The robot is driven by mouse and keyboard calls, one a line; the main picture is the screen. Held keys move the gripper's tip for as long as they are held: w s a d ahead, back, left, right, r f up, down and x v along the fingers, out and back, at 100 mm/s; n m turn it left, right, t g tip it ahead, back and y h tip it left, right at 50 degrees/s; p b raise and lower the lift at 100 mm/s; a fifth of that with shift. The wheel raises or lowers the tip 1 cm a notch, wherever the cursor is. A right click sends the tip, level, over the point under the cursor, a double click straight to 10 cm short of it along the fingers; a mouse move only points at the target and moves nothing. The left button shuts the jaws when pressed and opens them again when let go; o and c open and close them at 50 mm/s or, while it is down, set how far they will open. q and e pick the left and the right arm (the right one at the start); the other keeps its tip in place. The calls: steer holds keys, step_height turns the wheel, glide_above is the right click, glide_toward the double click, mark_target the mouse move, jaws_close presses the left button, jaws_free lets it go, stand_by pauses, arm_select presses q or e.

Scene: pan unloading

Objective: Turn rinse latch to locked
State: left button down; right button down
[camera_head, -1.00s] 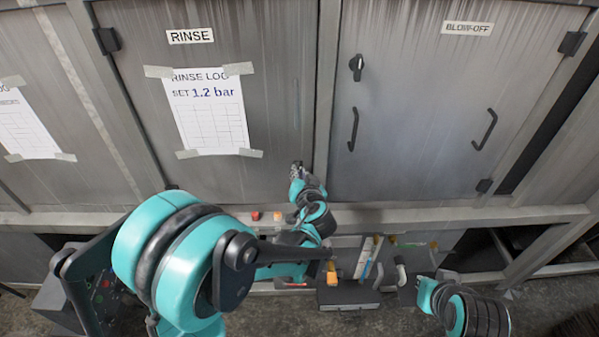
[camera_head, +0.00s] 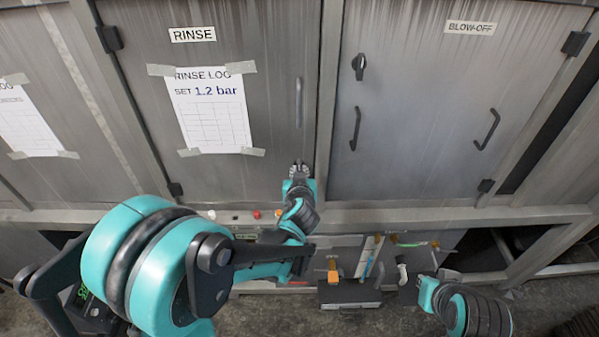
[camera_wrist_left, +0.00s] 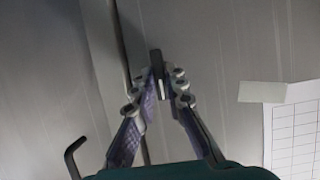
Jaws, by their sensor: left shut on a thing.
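The rinse door (camera_head: 262,60) is a grey metal door with a RINSE label (camera_head: 192,34) at its top. My left gripper (camera_head: 299,168) is at its lower right edge, with the wrist below. In the left wrist view my left gripper (camera_wrist_left: 161,82) is shut on a small dark lever, the rinse latch (camera_wrist_left: 156,60), whose tip shows beyond the fingertips. In the head view the gripper covers the latch, so its angle is hard to read there.
The rinse door has a taped log sheet (camera_head: 212,110) and a vertical handle (camera_head: 298,102). The blow-off door (camera_head: 430,110) to the right has a black latch (camera_head: 359,66) and handles. Below, a red button (camera_head: 256,214) sits on the ledge and a dark box (camera_head: 349,293) holds tools.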

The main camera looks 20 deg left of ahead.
arm_select(q)
steer(key=c, duration=1.6)
jaws_free()
steer(key=shift+o, duration=0.2)
steer(key=shift+s, duration=0.1)
steer(key=v, duration=1.1)
steer(key=shift+s+r, duration=0.2)
steer(key=shift+s, duration=0.15)
steer(key=s+a+f+m+g+h, duration=0.1)
steer(key=s+f+g+h, duration=0.1)
steer(key=s, duration=0.5)
steer(key=s+a+f+m+g+h, duration=0.1)
steer(key=s+a+f+m+g, duration=0.1)
steer(key=s, duration=0.6)
steer(key=shift+a+g+h, duration=0.2)
steer(key=shift+g+h, duration=0.2)
steer(key=shift+g, duration=0.5)
